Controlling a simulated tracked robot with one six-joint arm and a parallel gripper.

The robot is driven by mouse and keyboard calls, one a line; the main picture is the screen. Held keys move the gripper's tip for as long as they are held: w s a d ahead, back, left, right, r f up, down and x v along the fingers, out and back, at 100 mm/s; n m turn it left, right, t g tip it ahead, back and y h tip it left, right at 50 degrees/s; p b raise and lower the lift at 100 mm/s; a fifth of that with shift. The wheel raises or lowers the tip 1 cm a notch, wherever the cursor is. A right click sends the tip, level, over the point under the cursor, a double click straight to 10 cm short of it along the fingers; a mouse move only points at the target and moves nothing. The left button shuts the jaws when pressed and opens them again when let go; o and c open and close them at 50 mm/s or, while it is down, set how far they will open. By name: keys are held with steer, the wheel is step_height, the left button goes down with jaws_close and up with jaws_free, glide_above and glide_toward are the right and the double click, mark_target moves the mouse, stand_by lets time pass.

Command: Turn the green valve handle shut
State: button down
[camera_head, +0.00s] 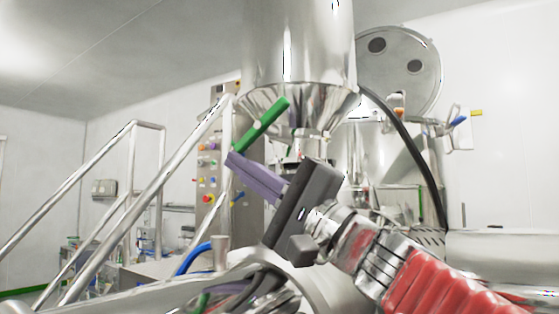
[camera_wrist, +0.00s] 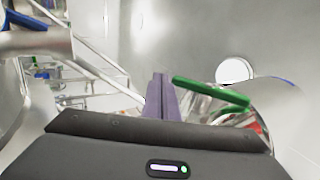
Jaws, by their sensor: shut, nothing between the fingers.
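The green valve handle (camera_head: 261,125) is a long bar below the steel hopper. In the head view it slants from upper right down to lower left. My gripper (camera_head: 230,158) is shut and empty, its purple fingers together. In the head view the fingertips show just below the handle's lower left end. In the wrist view the green handle (camera_wrist: 211,93) lies right of the shut fingers (camera_wrist: 160,78), its left end close to the fingertips. I cannot tell whether they touch. The valve body behind is partly hidden by my gripper.
The steel hopper (camera_head: 298,45) hangs above the handle. A stair handrail (camera_head: 150,193) stands to the left, with a control panel (camera_head: 208,165) behind it. A round steel lid (camera_head: 425,75) and a black hose (camera_head: 418,150) are on the right.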

stand_by(0.3)
steer(key=shift+v, duration=3.8)
steer(key=shift+a, duration=0.1)
